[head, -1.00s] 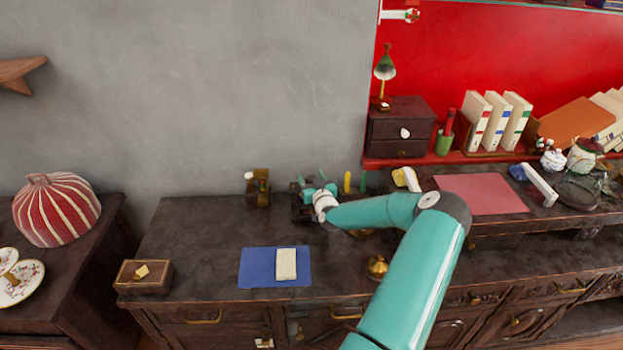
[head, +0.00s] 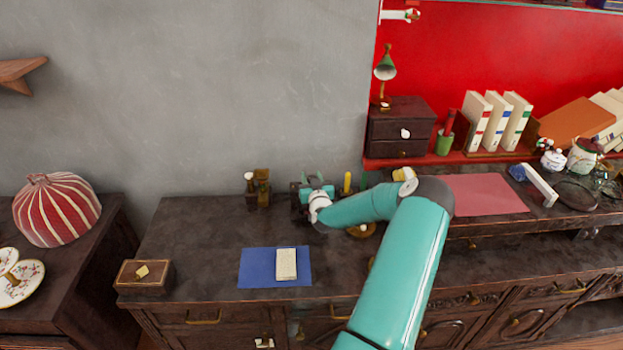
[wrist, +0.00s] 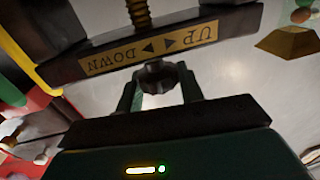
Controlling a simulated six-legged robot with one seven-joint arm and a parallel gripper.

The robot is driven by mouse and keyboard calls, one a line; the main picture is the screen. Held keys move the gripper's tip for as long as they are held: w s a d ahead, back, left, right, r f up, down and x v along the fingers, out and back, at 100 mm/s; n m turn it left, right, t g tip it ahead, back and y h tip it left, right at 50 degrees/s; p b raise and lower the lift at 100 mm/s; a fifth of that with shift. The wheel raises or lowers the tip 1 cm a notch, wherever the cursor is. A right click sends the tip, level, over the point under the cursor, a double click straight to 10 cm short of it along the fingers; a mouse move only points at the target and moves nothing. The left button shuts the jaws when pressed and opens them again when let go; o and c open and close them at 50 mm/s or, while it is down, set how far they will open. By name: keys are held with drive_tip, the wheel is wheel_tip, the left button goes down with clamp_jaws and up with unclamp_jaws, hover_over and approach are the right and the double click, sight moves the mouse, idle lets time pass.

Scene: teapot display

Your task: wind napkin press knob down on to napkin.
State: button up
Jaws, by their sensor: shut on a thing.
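In the wrist view, my gripper (wrist: 160,95) is shut on the napkin press knob (wrist: 158,78), a dark lobed knob between the two fingers. Behind the knob is the press's dark crossbar with a brass plate (wrist: 150,48) marked UP and DOWN with arrows. A threaded brass screw (wrist: 138,14) shows at the bar's far side. In the head view, my gripper (head: 314,186) is at the press (head: 299,208), at the back of the dark sideboard; my arm hides much of the press. The napkin in the press cannot be made out.
A blue mat (head: 256,268) with a cream block (head: 286,264) lies at the front of the sideboard (head: 200,235). A wooden box (head: 143,278) stands at the left edge. A brass-and-wood item (head: 262,186) stands left of the press, and a yellow piece (head: 347,182) right of it.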

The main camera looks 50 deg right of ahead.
drive_tip(key=shift+w+a+r+m+g+h, duration=0.1)
drive_tip(key=shift+m+g+h, duration=0.45)
drive_tip(key=shift+g+h, duration=0.1)
drive_tip(key=shift+w+a+m+g+h, duration=0.1)
drive_tip(key=shift+m+g+h, duration=0.45)
drive_tip(key=shift+g, duration=0.1)
drive_tip(key=shift+s+d+m+g+h, duration=0.1)
drive_tip(key=shift+m+g+h, duration=0.65)
drive_tip(key=shift+m+g, duration=0.5)
drive_tip(key=shift+s+d+m+g+h, duration=0.1)
drive_tip(key=shift+m+g+h, duration=0.7)
drive_tip(key=shift+g, duration=0.85)
drive_tip(key=o, duration=1)
drive_tip(key=shift+c, duration=0.2)
drive_tip(key=shift+a, duration=0.15)
drive_tip(key=v, duration=1.3)
drive_tip(key=shift+a, duration=0.35)
